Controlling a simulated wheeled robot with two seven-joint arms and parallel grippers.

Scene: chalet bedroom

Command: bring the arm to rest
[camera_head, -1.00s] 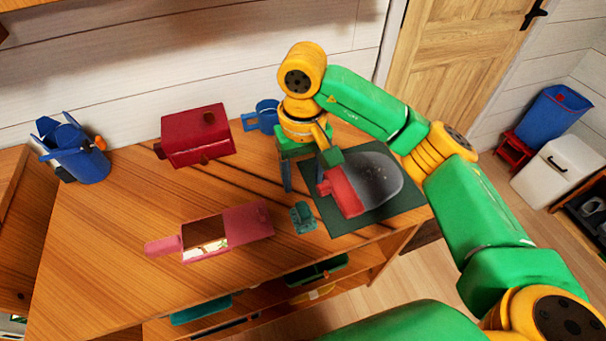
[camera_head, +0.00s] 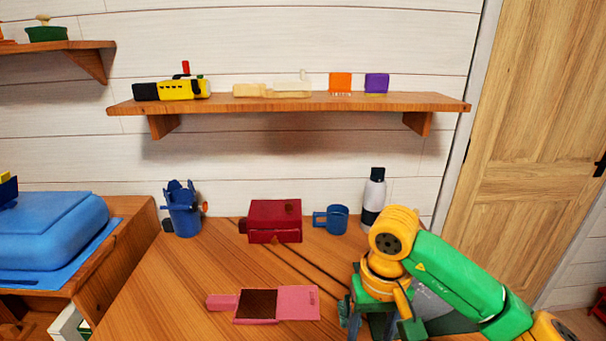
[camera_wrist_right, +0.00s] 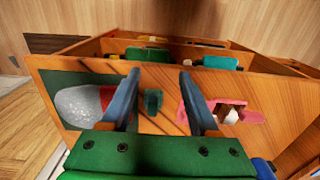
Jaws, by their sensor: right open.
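My right arm comes in from the lower right of the head view. My right gripper (camera_head: 362,328) points down over the right part of the wooden desk (camera_head: 170,285). In the right wrist view the gripper (camera_wrist_right: 160,90) has its two blue-grey fingers spread wide, with nothing held between them. Beyond the fingers in that view lie a small teal item (camera_wrist_right: 153,101), a grey and red item (camera_wrist_right: 78,106) on a dark green mat, and a pink case (camera_wrist_right: 243,112). My left gripper is not in view.
The pink case (camera_head: 278,305) lies left of my gripper. A wall shelf (camera_head: 290,104) holds small objects.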

